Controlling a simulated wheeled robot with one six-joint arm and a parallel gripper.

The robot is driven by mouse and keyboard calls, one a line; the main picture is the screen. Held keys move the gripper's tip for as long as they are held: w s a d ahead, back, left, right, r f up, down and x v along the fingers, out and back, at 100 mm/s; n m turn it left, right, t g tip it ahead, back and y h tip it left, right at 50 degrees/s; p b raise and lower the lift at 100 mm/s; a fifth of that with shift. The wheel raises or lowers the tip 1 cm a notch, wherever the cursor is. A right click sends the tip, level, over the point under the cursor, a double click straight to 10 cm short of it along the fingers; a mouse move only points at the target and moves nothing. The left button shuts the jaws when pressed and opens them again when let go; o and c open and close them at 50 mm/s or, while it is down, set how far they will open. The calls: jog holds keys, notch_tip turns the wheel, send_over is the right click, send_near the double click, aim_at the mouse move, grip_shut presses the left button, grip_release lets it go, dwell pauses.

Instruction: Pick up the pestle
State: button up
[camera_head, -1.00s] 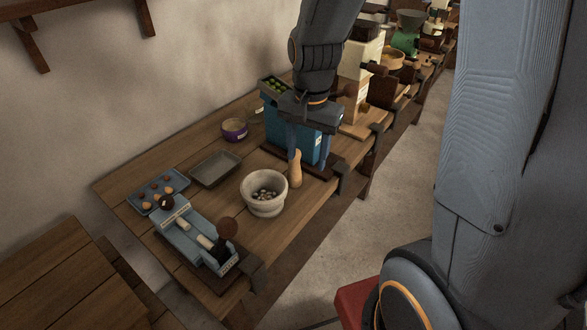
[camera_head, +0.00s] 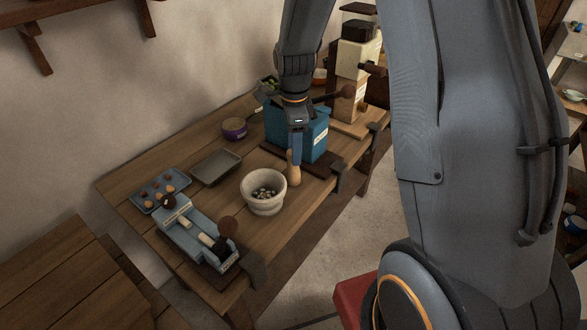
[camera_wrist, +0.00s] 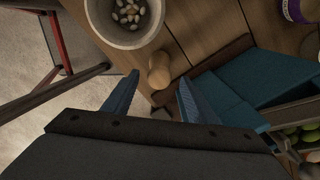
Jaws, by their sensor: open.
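The pestle (camera_head: 293,172) is pale wood and stands upright on the table, just right of the stone mortar (camera_head: 263,206). My gripper (camera_head: 295,150) is right above the pestle in the head view and hides its top. In the wrist view the pestle (camera_wrist: 159,72) shows as a rounded wooden form a little beyond the gap between my two blue fingers (camera_wrist: 157,88). The fingers are apart and empty. The mortar (camera_wrist: 125,40) holds several pale, nut-like pieces and lies beyond the fingers at the top of the wrist view.
A blue box-shaped machine (camera_head: 309,134) on a dark base stands close behind the pestle. A grey tray (camera_head: 215,167), a tray of small brown items (camera_head: 160,190), a purple tin (camera_head: 234,128) and a blue device (camera_head: 200,236) share the table. Its front edge is close to the pestle.

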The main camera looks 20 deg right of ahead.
jog(key=shift+a+f+p, duration=0.2)
jog(key=shift+f+p, duration=0.85)
jog(key=shift+f, duration=1.35)
grip_shut()
jog(key=shift+r, duration=0.2)
jog(key=shift+r+b, duration=1.55)
jog(key=shift+r, duration=3.3)
jog(key=c, duration=0.8)
grip_release()
grip_shut()
